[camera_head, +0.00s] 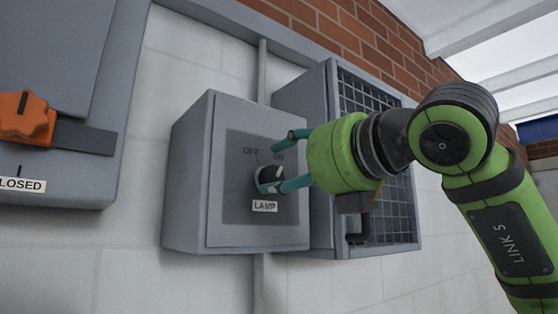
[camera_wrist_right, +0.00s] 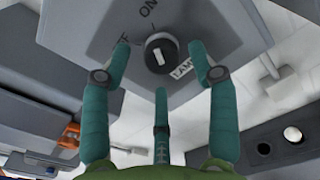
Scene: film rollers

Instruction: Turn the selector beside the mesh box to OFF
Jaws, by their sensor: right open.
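The selector is a round black knob (camera_head: 268,177) with a white mark, on the front of a grey box (camera_head: 190,180) labelled OFF, ON and LAMP. It also shows in the wrist view (camera_wrist_right: 161,50); its mark appears turned toward ON, though this is hard to be sure of. The grey mesh box (camera_head: 375,100) is just to the right. My right gripper (camera_head: 278,161) is at the selector, its teal fingers spread around the knob. In the wrist view its three fingers (camera_wrist_right: 160,64) are apart; I cannot tell whether any touches the knob. A finger partly hides OFF there.
At the left is a larger grey panel (camera_head: 60,40) with an orange handle (camera_head: 25,117) and a CLOSED label (camera_head: 22,185). A vertical conduit (camera_head: 261,75) runs behind the selector box. The white wall (camera_head: 140,260) below is clear.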

